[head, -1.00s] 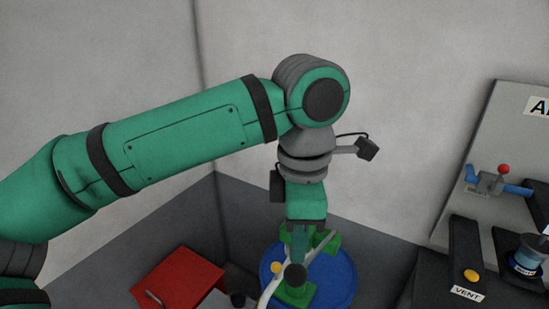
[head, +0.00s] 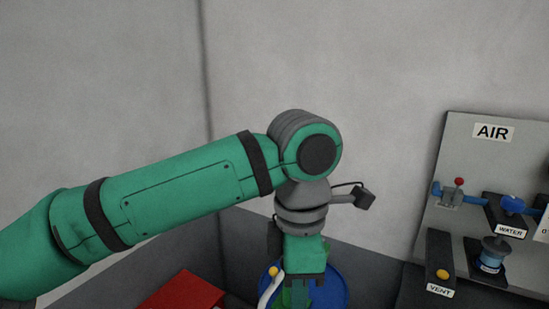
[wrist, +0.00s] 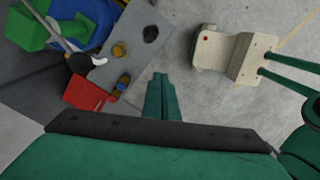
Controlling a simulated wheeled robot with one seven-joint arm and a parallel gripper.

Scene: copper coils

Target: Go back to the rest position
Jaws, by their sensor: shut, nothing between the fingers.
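My gripper (head: 297,292) hangs pointing down at the lower middle of the head view, in front of a blue drum (head: 334,287). Its lower end is cut off there by the frame's bottom edge. In the wrist view the fingers of my gripper (wrist: 160,82) are together with nothing between them. They show over bare grey floor, just right of a grey plate (wrist: 122,60) with yellow and blue knobs, and apart from it as far as I can tell.
A panel (head: 475,150) marked AIR, with WATER and VENT fittings, stands at the right. A red box (head: 182,292) lies lower left of my gripper. The wrist view shows a beige wheeled cart (wrist: 222,52) with green handles. Floor between cart and plate is clear.

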